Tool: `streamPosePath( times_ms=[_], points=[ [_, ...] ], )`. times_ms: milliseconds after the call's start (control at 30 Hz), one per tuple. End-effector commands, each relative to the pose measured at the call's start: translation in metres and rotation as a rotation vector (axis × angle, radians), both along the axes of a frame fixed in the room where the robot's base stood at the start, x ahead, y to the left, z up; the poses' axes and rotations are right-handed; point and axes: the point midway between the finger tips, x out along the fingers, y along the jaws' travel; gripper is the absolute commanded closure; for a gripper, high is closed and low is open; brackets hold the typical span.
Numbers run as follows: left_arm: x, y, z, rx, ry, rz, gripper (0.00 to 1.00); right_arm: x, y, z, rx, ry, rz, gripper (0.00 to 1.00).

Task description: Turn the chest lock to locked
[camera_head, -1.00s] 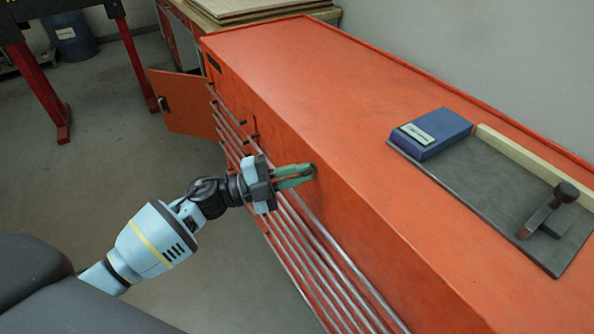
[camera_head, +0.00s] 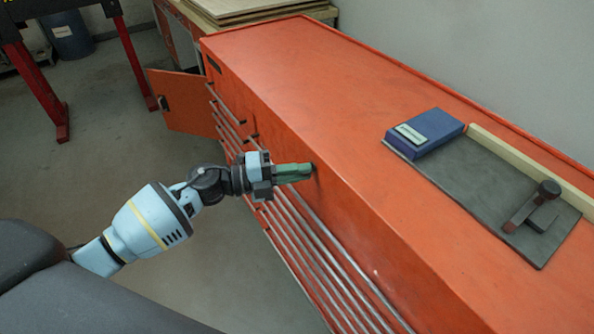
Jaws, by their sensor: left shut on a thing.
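The orange chest (camera_head: 300,95) runs from the back left to the front right, with several drawers and long metal handles on its front. My left gripper (camera_head: 308,171) is at the upper front face of the chest, its green fingers pointing right and touching that face. It is shut on a small dark part there, taken to be the chest lock, which the fingers mostly hide. How the lock is turned cannot be seen. My right gripper is not in view.
On the chest top lie a dark mat (camera_head: 480,185), a blue box (camera_head: 425,132), a pale strip (camera_head: 530,165) and a dark lever-like tool (camera_head: 535,205). An orange door (camera_head: 182,102) stands open at the chest's far end. A red-legged stand (camera_head: 35,80) is at the back left.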

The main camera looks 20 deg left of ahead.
Motion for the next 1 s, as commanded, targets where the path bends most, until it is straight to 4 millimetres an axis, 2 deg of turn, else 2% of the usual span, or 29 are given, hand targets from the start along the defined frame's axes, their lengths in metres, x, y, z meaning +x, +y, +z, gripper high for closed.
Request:
streamPosePath(
  times_ms=[233, 267, 400, 733, 1000],
  points=[
    [0.000, 0.000, 0.000, 0.001, 0.000, 0.001, 1.00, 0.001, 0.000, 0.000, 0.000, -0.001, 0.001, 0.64],
    [0.000, 0.000, 0.000, 0.001, 0.000, 0.001, 0.88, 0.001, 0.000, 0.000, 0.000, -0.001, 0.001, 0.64],
    [0.000, 0.000, 0.000, 0.000, 0.000, 0.001, 0.71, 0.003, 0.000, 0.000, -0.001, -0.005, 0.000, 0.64],
    [-0.002, 0.003, -0.001, 0.000, 0.002, 0.001, 0.71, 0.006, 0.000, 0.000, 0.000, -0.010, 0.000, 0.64],
    [-0.021, 0.036, -0.004, 0.003, 0.005, 0.001, 0.71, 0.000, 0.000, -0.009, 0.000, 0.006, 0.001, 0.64]
  ],
)
